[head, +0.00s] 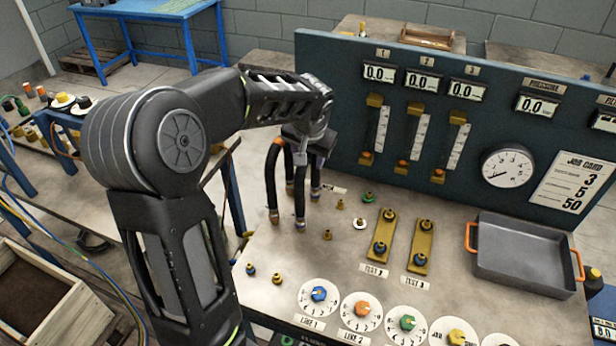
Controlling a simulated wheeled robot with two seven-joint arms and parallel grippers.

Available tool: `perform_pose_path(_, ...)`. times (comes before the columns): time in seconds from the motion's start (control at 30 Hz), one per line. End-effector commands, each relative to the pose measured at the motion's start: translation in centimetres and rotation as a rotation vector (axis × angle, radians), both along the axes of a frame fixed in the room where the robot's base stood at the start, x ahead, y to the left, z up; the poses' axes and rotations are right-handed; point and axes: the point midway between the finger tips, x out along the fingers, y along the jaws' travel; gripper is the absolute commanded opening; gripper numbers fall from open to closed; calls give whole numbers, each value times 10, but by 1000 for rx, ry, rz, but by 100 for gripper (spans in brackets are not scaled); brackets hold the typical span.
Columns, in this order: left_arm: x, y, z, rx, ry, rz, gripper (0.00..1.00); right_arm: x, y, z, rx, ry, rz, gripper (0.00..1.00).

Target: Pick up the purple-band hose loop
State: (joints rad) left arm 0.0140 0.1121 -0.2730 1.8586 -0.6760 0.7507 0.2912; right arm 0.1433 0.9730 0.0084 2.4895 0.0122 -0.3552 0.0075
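Two black hose loops stand close together on the bench beneath my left gripper (310,142), with their ends down by the bench top. The nearer-left loop (271,180) shows an orange band near its top. The other loop (299,192) stands just to its right and shows a small bluish-purple band near its top, so it looks like the purple-band hose loop. My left gripper points down at the top of this loop. Its fingers are dark and partly hidden by the wrist, so I cannot tell whether they are open or touching the hose. My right gripper is out of view.
Brass plates (384,238) and small fittings lie right of the hoses. A grey tray (522,252) with orange handles sits further right. Dials (319,297) line the front edge. A dark gauge panel (345,75) rises behind the hoses.

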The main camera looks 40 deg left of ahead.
Motion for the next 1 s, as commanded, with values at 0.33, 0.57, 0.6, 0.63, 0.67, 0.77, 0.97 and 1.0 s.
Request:
perform_pose_path(0.33, 0, 0, 0, 0, 0, 0, 15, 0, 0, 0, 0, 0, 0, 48)
perform_pose_path(0.57, 0, 0, 0, 0, 0, 0, 0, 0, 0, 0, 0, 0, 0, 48)
perform_pose_path(0.6, 0, 0, 0, 0, 0, 0, 0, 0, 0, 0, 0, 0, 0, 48)
perform_pose_path(0.63, 0, 0, 0, 0, 0, 0, 0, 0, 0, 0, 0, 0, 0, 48)
perform_pose_path(0.67, 0, 0, 0, 0, 0, 0, 0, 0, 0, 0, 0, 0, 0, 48)
perform_pose_path(0.77, 0, 0, 0, 0, 0, 0, 0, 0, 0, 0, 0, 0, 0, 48)
perform_pose_path(0.97, 0, 0, 1, 1, -2, 0, 0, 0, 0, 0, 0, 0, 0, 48)
perform_pose_path(1.0, 0, 0, 1, 1, -2, 0, 0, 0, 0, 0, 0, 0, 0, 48)
